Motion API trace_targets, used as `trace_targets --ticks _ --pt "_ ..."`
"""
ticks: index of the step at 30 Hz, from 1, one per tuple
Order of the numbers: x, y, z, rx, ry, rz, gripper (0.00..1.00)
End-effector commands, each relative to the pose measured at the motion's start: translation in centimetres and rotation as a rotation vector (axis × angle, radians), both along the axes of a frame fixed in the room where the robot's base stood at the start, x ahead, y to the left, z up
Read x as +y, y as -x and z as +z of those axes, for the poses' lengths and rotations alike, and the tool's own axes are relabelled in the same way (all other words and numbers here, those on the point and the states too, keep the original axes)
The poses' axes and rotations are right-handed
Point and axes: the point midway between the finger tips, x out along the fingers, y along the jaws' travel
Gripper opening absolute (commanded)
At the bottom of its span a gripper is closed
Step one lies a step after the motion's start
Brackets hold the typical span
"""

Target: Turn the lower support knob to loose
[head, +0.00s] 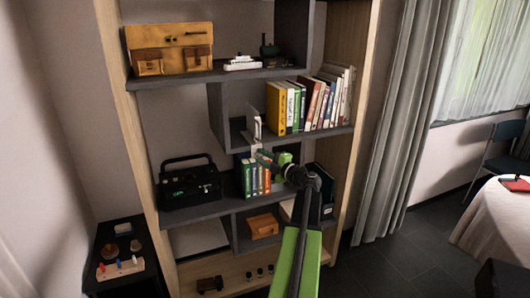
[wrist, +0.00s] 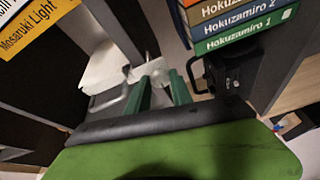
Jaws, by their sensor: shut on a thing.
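A pale bracket-like support (head: 254,127) stands at the front edge of the upper book shelf in the head view. My gripper (head: 262,156) reaches up to its lower end, in front of the shelf unit. In the wrist view, my two green fingers (wrist: 160,92) are closed on a small pale grey knob (wrist: 154,74). The white body of the support (wrist: 108,68) is just beyond and left of the fingers, with a grey bent bar beside it. The fingers partly hide the knob, so I cannot tell how far it is turned.
Upright books (head: 306,105) fill the shelf right of the support. Open floor lies right of the shelf.

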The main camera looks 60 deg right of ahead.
Motion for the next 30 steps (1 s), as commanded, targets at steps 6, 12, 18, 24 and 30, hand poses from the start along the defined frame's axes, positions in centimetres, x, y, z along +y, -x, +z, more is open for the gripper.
trace_targets --ticks 6,12,18,24,30 --pt "0.06 0.11 0.41 0.107 0.140 0.001 0.00" --pt "0.04 0.11 0.33 0.178 0.237 0.000 0.00" --pt "0.05 0.11 0.22 0.222 0.296 0.000 0.00" --pt "0.05 0.10 0.12 0.239 0.320 0.000 0.00" --pt "0.05 0.09 0.07 0.242 0.324 0.000 0.00"
